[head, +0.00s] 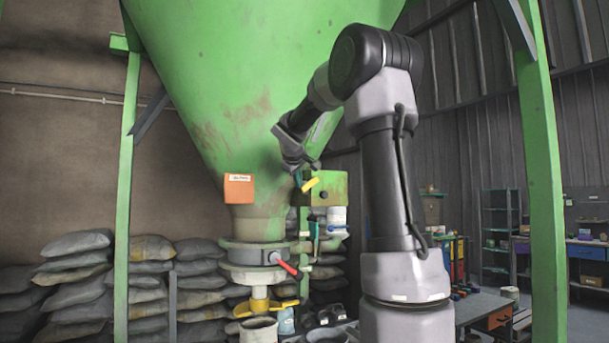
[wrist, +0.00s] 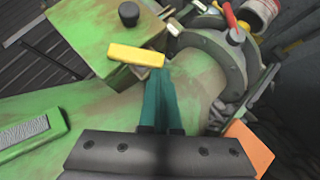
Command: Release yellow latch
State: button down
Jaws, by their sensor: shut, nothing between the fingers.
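The yellow latch (head: 311,184) is a short yellow bar at the left edge of a small green box (head: 333,187), low on the big green hopper. In the wrist view the latch (wrist: 135,55) lies across the box's corner, by a black knob (wrist: 128,14). My gripper (head: 299,179) is at the latch's left side. In the wrist view its teal fingers (wrist: 158,72) are together and empty, with their tips close to the latch's right end. I cannot tell whether they touch it.
An orange box (head: 238,188) is on the hopper (head: 220,70), left of my gripper. Below are a round collar with a red-handled lever (head: 285,266) and a yellow fitting (head: 259,304). Green posts (head: 126,200) stand at both sides. Stacked sacks (head: 75,270) fill the back left.

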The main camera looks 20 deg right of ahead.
notch_tip(320, 180, down, 3)
jog(key=shift+d+r+n+t+h, duration=0.1)
jog(key=shift+n+t+h, duration=0.2)
jog(key=shift+n+h, duration=0.5)
jog(key=shift+r, duration=0.75)
